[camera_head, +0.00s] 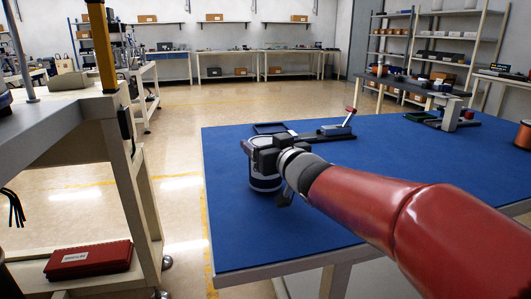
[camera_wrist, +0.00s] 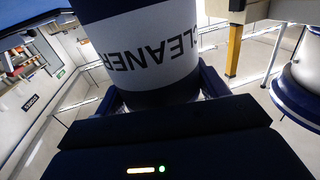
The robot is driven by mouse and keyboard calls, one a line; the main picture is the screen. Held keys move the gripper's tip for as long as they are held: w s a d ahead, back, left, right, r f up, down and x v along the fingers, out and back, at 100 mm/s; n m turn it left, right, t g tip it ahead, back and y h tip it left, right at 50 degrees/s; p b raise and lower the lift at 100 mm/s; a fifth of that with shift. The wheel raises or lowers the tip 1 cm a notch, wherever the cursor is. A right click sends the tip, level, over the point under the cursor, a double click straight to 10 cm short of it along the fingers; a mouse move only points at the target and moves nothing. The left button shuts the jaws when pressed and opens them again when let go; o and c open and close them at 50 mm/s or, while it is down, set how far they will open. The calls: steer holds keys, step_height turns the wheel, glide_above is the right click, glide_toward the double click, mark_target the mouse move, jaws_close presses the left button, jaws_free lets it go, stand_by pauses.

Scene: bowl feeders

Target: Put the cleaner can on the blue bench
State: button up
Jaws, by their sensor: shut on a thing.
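The cleaner can (camera_head: 264,180) is white with dark blue bands. In the wrist view the can (camera_wrist: 150,45) fills the upper middle, its "CLEANER" lettering upside down. My gripper (camera_head: 254,152) is shut on the can, with a finger on each side of it in the wrist view. In the head view the can appears upright in front of the left part of the blue bench (camera_head: 330,180). I cannot tell whether its base touches the bench top. My gripper and arm hide part of the can and of the bench.
A dark tray (camera_head: 270,128) and a dark fixture with a red-tipped lever (camera_head: 338,129) are on the bench's far side. A copper-coloured spool (camera_head: 523,136) is at the right. A workbench (camera_head: 70,125) with a red box (camera_head: 88,260) below stands left, across an aisle.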

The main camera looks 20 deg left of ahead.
steer(key=shift+f, duration=0.45)
steer(key=o, duration=1.3)
steer(key=shift+f, duration=0.15)
steer(key=shift+o, duration=0.2)
steer(key=shift+s+d, duration=0.15)
steer(key=v, duration=1.1)
steer(key=shift+s+d+b, duration=0.2)
steer(key=shift+s+b, duration=0.05)
steer(key=shift+b, duration=0.05)
